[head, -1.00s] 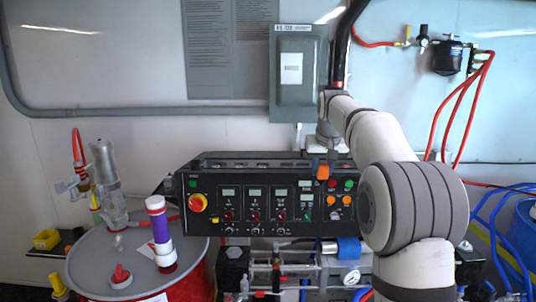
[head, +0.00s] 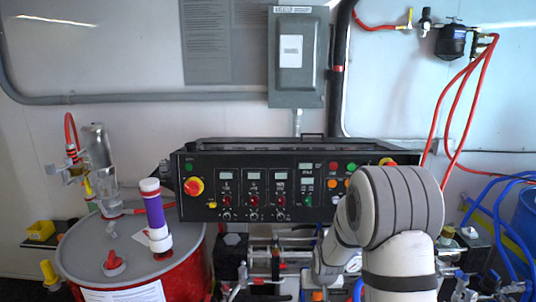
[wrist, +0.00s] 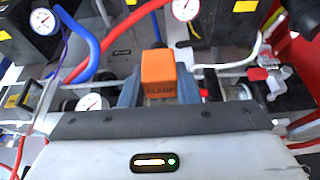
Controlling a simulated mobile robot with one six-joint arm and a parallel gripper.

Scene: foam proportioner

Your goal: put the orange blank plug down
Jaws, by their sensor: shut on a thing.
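The orange blank plug (wrist: 158,70) is a block with lettering on its face. It shows in the middle of the wrist view. My gripper (wrist: 158,88) is shut on it, with a blue-grey finger on each side. The plug is held over or among the pipework below; the wrist view does not show clearly whether it touches anything. In the head view my arm bends down in front of the pipework, and the gripper end is low in the picture and mostly hidden.
White-faced gauges (wrist: 90,103), a red hose (wrist: 112,38) and a blue hose (wrist: 75,40) lie around the gripper. The black control panel (head: 270,160) stands above the pipework. A red drum (head: 193,262) with a grey lid is at the left.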

